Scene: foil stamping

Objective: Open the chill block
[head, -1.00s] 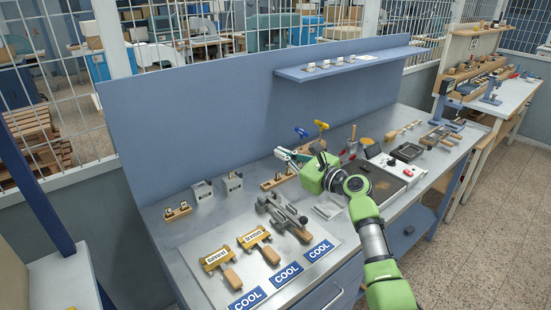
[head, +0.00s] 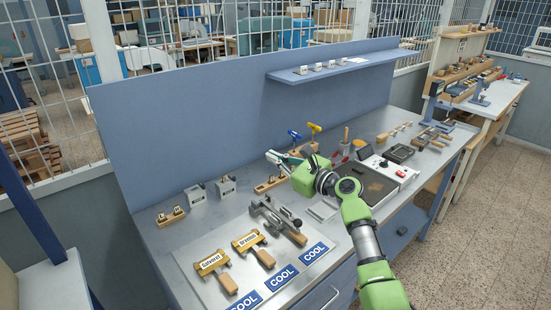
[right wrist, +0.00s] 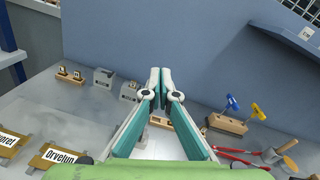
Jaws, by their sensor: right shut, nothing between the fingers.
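My right gripper (head: 270,156) is shut and empty, held above the bench near the back panel. Its fingertips meet in the right wrist view (right wrist: 160,73). No part is labelled as the chill block, so I cannot tell which it is. A metal clamp-like piece with a wooden handle (head: 275,217) lies on the pale plate (head: 192,274) with blue COOL labels (head: 282,277). Two small grey blocks stand behind the plate, one left (head: 196,194) and one right (head: 226,187); the gripper is apart from both. My left gripper is not in view.
A wooden stand (head: 270,184) is below the gripper. A dark pad (head: 366,184) lies on the right. A blue shelf (head: 335,66) juts from the back panel.

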